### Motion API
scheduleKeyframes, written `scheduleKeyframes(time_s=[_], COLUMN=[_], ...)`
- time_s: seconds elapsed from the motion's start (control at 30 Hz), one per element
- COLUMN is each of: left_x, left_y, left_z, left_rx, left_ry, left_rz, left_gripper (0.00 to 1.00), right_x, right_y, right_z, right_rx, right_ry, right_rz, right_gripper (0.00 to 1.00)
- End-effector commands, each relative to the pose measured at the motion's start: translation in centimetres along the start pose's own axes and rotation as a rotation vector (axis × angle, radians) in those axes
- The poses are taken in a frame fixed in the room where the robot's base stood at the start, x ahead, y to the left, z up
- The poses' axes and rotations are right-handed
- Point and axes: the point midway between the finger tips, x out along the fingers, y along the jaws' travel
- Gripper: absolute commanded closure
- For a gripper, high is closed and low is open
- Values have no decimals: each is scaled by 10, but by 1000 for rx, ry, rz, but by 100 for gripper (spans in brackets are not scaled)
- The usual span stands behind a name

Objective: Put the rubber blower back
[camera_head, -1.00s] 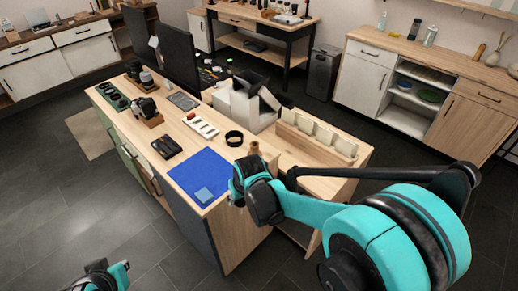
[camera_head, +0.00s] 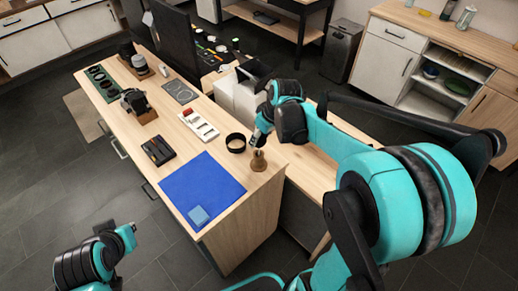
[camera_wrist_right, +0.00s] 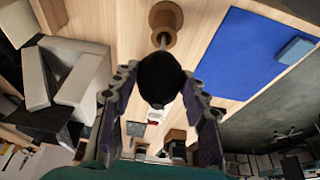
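The rubber blower (camera_wrist_right: 160,78) has a round black bulb and a thin nozzle in the right wrist view. My right gripper (camera_head: 259,137) is shut on its bulb, with one finger on each side. The nozzle points at a small round wooden stand (camera_head: 258,160), which also shows in the right wrist view (camera_wrist_right: 166,20). I cannot tell whether the nozzle touches the stand. In the head view the gripper hides most of the blower.
A blue mat (camera_head: 200,188) with a light-blue block (camera_head: 198,215) lies in front of the stand. A black ring (camera_head: 236,143), a white tray (camera_head: 198,124), a dark case (camera_head: 158,151) and a camera (camera_head: 137,105) occupy the table. White boxes (camera_head: 236,97) stand behind.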

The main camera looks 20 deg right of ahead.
Motion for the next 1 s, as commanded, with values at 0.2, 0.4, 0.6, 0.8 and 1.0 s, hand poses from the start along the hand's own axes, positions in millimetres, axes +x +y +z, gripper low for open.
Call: scheduleKeyframes(time_s=[0.2,0.4,0.6,0.8,1.0], left_x=[7,15,13,18,21], left_y=[0,0,0,0,0], left_z=[5,10,9,12,14], left_rx=[0,0,0,0,0], left_ry=[0,0,0,0,0], left_rz=[0,0,0,0,0], left_gripper=[100,100,100,100,100], right_x=[20,43,42,47,52], right_y=[0,0,0,0,0], right_z=[7,15,15,17,19], right_rx=[0,0,1,1,1], right_ry=[0,0,0,0,0], right_rz=[0,0,0,0,0], right_gripper=[60,60,60,60,53])
